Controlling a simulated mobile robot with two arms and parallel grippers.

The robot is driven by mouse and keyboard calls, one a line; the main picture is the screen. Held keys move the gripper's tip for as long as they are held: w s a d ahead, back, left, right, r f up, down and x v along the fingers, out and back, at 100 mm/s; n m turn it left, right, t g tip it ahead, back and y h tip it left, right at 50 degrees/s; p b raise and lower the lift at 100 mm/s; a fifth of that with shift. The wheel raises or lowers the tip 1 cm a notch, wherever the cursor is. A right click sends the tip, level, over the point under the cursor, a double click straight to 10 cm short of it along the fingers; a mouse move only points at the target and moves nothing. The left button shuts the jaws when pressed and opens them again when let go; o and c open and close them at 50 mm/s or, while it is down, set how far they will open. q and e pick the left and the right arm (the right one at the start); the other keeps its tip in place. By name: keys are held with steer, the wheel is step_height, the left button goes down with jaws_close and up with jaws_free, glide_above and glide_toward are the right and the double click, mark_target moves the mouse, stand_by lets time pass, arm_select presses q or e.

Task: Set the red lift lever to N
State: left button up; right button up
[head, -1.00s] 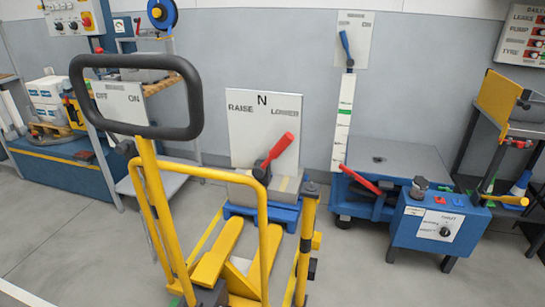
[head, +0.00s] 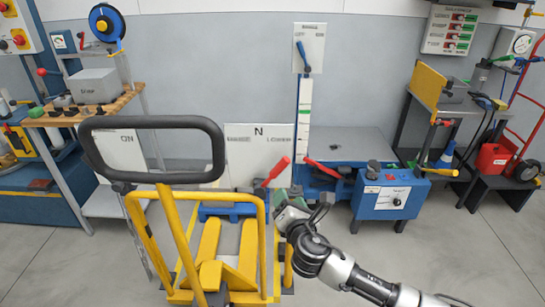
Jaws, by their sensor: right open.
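The red lift lever (head: 278,170) stands on the yellow pallet truck (head: 212,262), in front of a white board (head: 258,142) marked RAISE, N and LOWER. The lever leans to the right, its red grip toward the LOWER side of N. Its lower end is partly hidden by the truck's yellow frame. My right gripper (head: 294,197) is open, just below and to the right of the lever's grip. I cannot tell whether it touches the lever. My left gripper is not in view.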

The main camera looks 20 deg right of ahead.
mark_target(280, 171)
steer(key=shift+n, duration=0.5)
steer(key=w, duration=0.3)
steer(key=w+r, duration=0.1)
steer(key=w, duration=0.7)
steer(key=shift+w+d+r, duration=0.1)
steer(key=shift+d+r, duration=0.15)
steer(key=shift+d, duration=0.05)
jaws_close()
